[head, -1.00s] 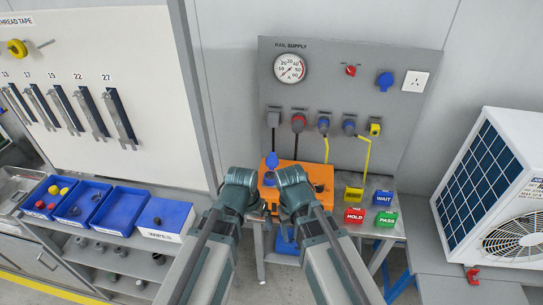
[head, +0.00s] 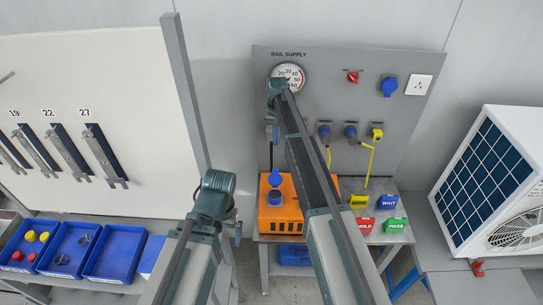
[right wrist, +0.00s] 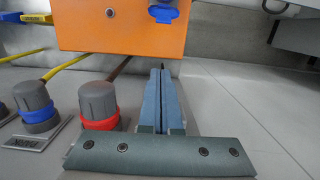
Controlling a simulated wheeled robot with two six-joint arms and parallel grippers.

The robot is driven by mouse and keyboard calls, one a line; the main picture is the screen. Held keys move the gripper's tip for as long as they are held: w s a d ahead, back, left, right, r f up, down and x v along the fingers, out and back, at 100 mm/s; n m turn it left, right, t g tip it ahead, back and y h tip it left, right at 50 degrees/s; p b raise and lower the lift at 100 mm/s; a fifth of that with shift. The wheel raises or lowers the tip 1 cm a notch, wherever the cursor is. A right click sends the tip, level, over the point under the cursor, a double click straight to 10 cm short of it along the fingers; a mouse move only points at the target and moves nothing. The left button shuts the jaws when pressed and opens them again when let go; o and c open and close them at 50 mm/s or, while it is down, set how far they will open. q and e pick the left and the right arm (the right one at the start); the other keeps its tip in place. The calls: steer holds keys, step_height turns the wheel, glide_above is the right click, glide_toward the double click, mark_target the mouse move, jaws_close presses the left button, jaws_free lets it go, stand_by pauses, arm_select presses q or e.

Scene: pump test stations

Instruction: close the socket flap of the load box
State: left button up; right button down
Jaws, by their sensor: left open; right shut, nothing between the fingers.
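The orange load box (head: 291,221) stands on the bench below the panel, partly behind my right arm. Its blue socket (head: 275,198) is on the side toward me, and the round blue socket flap (head: 275,179) stands up above it, open. The box (right wrist: 120,30) and part of the blue socket (right wrist: 163,12) also show at the top of the right wrist view. My right gripper (head: 271,131) is shut and empty, raised in front of the panel above the box; its fingers (right wrist: 162,100) are together. My left gripper (head: 238,232) is open, left of the box and apart from it.
The grey supply panel (head: 310,120) carries a gauge (head: 291,74) and several plugs, with yellow cables hanging right of my right arm. The red HOLD block (head: 364,225), green PASS block (head: 396,225) and blue WAIT block (head: 388,202) sit right of the box. Blue bins (head: 113,262) lie left.

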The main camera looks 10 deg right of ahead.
mark_target(275, 178)
step_height(275, 178, down, 11)
steer(key=s+b, duration=0.1)
steer(key=b, duration=1)
steer(key=s+r+p, duration=0.1)
steer(key=s+a+r+p, duration=0.1)
steer(key=s+p, duration=0.1)
steer(key=shift+s+r, duration=0.25)
steer(key=shift+r, duration=0.1)
steer(key=shift+s, duration=0.1)
steer(key=shift+s+a+r+t, duration=0.1)
steer(key=shift+s+r+t, duration=0.1)
steer(key=shift+s+t, duration=0.2)
